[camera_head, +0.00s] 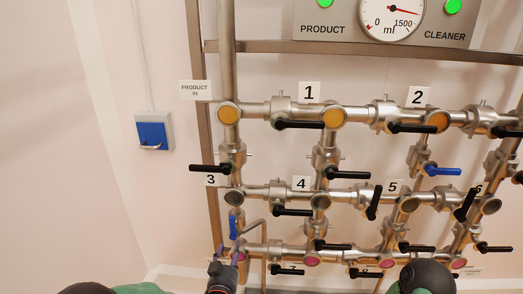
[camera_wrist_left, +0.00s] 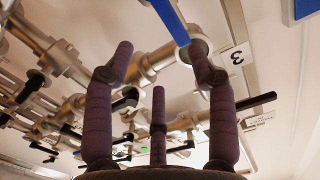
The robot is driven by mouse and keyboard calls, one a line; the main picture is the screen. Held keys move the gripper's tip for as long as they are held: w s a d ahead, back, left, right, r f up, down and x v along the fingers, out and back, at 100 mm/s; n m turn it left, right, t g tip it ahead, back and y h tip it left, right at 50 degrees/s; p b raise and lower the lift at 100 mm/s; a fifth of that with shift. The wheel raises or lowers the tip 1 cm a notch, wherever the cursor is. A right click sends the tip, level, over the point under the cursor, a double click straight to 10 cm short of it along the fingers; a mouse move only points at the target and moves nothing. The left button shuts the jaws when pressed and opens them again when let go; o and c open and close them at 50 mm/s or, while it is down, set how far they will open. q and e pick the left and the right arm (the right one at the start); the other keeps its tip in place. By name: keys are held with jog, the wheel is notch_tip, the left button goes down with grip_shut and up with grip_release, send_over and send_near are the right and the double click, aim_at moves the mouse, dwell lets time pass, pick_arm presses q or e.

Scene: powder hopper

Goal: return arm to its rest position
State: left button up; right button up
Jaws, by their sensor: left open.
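My left gripper (camera_head: 228,250) is at the bottom of the head view, in front of the lower left of the pipe frame. In the left wrist view its purple fingers (camera_wrist_left: 160,55) stand apart with nothing between them. A blue valve handle (camera_head: 233,225) points up and down just above the fingertips in the head view. In the left wrist view the blue handle (camera_wrist_left: 170,20) shows beyond the fingers, near the right one; I cannot tell whether they touch. My right gripper is not in view.
Steel pipes (camera_head: 262,190) with several black-handled valves fill the middle and right. A gauge panel (camera_head: 385,22) hangs above. A blue wall box (camera_head: 154,133) is at the left. Bare wall (camera_head: 60,180) lies left of the frame.

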pick_arm(q)
jog(key=s+f+n+g+h, duration=0.1)
jog(key=s+f+g, duration=0.4)
jog(key=f, duration=0.6)
jog(key=s+f+n+g, duration=0.1)
jog(key=s+f+g, duration=0.4)
jog(key=f, duration=0.6)
jog(key=s+d+f+n+g+h+p, duration=0.15)
jog(key=s+f+g, duration=0.3)
jog(key=s, duration=0.55)
jog(key=s+d+f+n+g+h, duration=0.1)
jog(key=s+d+f+g, duration=0.3)
jog(key=s, duration=0.6)
jog(key=m+t+y+p, duration=0.3)
jog(key=t+y+p, duration=0.1)
jog(key=t, duration=1.5)
send_near(233, 224)
jog(key=w+b, duration=0.1)
jog(key=w, duration=0.8)
jog(key=shift+w+d+b, duration=0.2)
jog(key=shift+w+b, duration=0.15)
